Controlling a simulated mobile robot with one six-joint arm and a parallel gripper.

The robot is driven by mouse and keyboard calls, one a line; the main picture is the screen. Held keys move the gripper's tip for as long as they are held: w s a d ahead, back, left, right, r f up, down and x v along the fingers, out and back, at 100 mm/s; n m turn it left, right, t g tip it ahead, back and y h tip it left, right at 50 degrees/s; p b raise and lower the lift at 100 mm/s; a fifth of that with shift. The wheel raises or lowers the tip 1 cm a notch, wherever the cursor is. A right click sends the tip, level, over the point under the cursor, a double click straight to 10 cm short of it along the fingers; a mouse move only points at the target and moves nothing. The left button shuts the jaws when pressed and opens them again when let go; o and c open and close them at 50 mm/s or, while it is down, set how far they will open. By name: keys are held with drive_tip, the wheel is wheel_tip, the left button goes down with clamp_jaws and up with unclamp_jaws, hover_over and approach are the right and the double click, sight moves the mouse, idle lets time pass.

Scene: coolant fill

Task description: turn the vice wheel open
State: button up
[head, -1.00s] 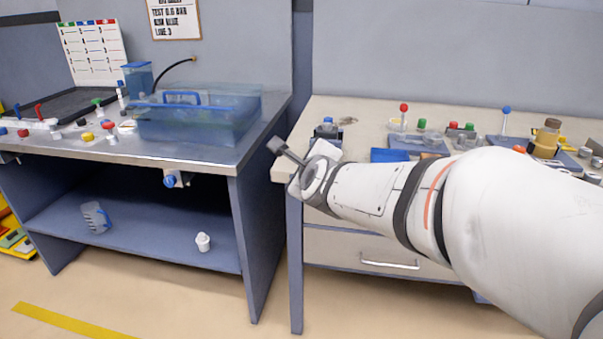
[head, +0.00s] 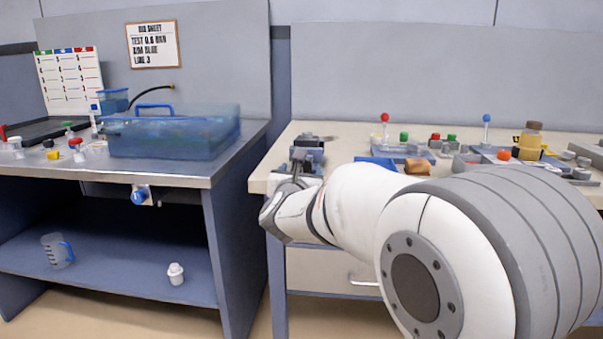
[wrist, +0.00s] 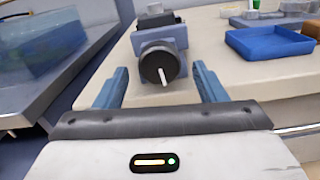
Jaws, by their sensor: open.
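The vice (head: 307,154) is a small blue-grey block at the left front corner of the beige bench. In the wrist view its round black wheel (wrist: 154,66) faces me, with a pale handle pin pointing down from the middle. My gripper (wrist: 158,82) is open, one blue finger on each side of the wheel. Gaps show between the fingers and the wheel, and nothing is held. How far the fingertips reach past the wheel is hard to tell. In the head view my gripper (head: 292,182) is in front of the vice, its fingers small and partly hidden.
A blue tray (wrist: 268,46) lies on the bench (wrist: 205,31) to the right of the vice. The left bench carries a clear blue tank (head: 172,133) and has a blue-knobbed valve (head: 140,196) under its edge. A gap separates the benches. Several small parts stand further right.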

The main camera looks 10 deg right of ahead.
drive_tip(key=shift+x, duration=1)
drive_tip(key=shift+c, duration=0.4)
drive_tip(key=c, duration=0.9)
